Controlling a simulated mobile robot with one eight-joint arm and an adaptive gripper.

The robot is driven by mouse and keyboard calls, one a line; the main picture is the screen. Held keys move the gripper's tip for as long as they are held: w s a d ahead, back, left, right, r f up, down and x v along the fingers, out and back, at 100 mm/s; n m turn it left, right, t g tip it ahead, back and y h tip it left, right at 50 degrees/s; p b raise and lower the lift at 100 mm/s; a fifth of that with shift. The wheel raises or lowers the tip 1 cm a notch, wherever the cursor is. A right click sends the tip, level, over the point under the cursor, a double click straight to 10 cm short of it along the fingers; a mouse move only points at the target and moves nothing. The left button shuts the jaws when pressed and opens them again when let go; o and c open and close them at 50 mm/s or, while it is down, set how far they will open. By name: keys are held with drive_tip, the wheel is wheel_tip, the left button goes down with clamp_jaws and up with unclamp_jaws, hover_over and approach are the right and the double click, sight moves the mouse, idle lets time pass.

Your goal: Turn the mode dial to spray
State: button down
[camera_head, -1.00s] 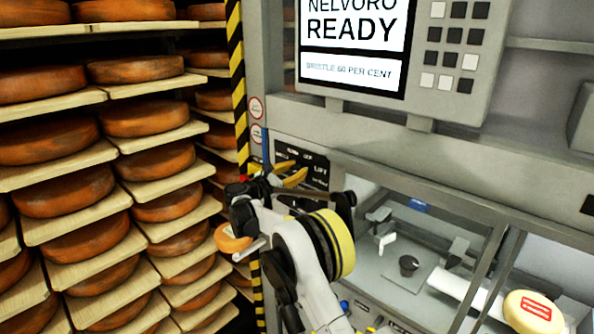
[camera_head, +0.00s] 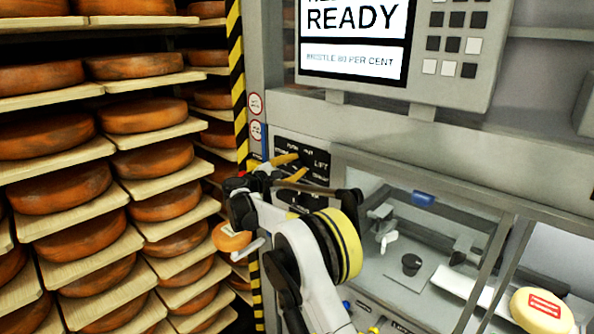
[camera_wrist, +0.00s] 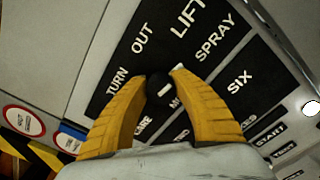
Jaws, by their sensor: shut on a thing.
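The mode dial (camera_wrist: 156,87) is a small dark round knob with a pale mark on a black label panel. The labels "TURN OUT", "LIFT" and "SPRAY" (camera_wrist: 214,37) stand around it in the wrist view, with "SIX" farther right. My gripper (camera_wrist: 158,84) is shut on the dial, one yellow finger on each side. In the head view my gripper (camera_head: 293,168) is at the black panel (camera_head: 316,163), and the dial is hidden there. I cannot tell surely which label the dial's mark points to.
A screen (camera_head: 353,36) reading "READY" and a keypad are above the panel. Below right is a glazed bay (camera_head: 372,268) with a black knob (camera_head: 411,264) and a pale cheese (camera_head: 541,311). Shelves of orange cheese wheels (camera_head: 150,158) stand at left, beyond a striped post (camera_head: 238,100).

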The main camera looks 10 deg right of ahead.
drive_tip(key=shift+m+b, duration=0.4)
drive_tip(key=shift+m, duration=0.8)
drive_tip(key=c, duration=1)
unclamp_jaws()
drive_tip(key=shift+d, duration=0.1)
drive_tip(key=v, duration=1.2)
